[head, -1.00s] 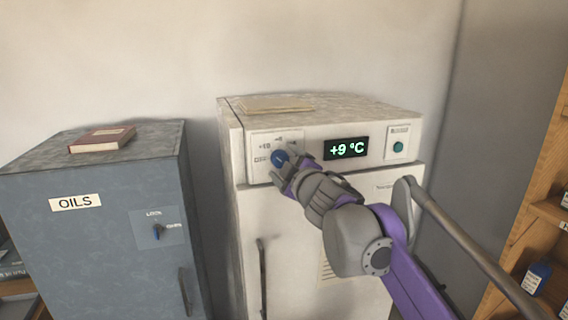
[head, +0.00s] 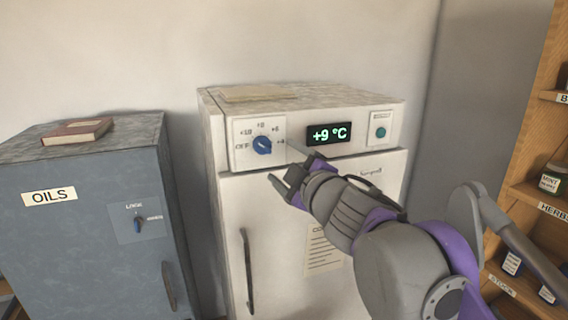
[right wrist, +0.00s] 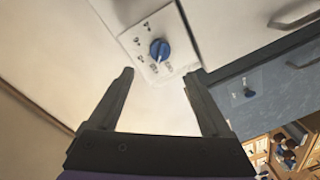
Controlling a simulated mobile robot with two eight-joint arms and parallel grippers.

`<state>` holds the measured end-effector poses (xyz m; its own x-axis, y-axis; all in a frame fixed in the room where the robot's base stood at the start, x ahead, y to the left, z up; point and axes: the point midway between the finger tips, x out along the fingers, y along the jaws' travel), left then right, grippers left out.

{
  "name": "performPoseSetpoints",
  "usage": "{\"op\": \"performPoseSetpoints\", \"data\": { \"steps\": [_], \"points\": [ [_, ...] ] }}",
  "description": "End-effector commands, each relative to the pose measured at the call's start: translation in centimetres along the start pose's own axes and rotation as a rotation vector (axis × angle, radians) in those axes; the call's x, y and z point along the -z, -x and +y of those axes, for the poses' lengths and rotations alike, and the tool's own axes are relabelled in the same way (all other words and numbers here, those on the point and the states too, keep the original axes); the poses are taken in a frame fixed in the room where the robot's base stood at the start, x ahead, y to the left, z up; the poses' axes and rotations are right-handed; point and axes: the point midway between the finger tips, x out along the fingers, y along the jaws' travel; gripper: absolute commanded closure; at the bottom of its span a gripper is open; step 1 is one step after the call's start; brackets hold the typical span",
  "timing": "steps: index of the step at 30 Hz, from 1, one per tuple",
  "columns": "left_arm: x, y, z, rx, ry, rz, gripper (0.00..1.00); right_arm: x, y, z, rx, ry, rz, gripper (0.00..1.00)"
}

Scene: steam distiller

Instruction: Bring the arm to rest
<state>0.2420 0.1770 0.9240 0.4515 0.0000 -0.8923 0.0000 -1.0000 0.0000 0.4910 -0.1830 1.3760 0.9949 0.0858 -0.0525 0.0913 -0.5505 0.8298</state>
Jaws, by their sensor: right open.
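My right gripper (head: 290,172) is open and empty in front of the white fridge (head: 225,165), below and right of its blue dial (head: 262,145). In the right wrist view, its two fingers (right wrist: 163,100) stand wide apart, and the blue dial (right wrist: 160,50) shows beyond them, not touched. The dial sits on a white plate with temperature marks and an OFF mark. My right arm reaches in from the lower right. My left gripper does not show.
The fridge display (head: 329,134) reads +9 °C, with a green button (head: 380,132) to its right. A blue-grey OILS cabinet (head: 75,235) with a red book (head: 77,131) on top stands at left. A wooden shelf (head: 520,150) with bottles stands at right.

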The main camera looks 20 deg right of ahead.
Motion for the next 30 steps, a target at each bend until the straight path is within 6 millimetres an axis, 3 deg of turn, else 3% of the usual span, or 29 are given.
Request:
{"op": "performPoseSetpoints", "data": {
  "steps": [8,11,13,17,21,27,30],
  "points": [
    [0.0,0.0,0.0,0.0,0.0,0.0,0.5,-0.6,0.1,-0.4,-0.005,-0.02,-0.019,0.18],
    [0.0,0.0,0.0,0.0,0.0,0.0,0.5,-3.4,0.6,-2.0,-0.018,-0.096,-0.101,0.18],
    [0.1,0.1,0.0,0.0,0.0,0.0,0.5,-6.5,1.5,-4.4,-0.024,-0.185,-0.197,0.18],
    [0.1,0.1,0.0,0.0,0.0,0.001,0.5,-13.0,4.5,-11.0,0.004,-0.379,-0.407,0.18],
    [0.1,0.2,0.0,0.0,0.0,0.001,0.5,-18.2,8.8,-19.4,0.085,-0.571,-0.61,0.18],
    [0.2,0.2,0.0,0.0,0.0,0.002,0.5,-22.4,15.9,-31.2,0.262,-0.79,-0.844,0.18],
    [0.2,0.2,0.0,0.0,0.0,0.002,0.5,-23.1,18.9,-35.5,0.346,-0.864,-0.923,0.18]
  ]
}}
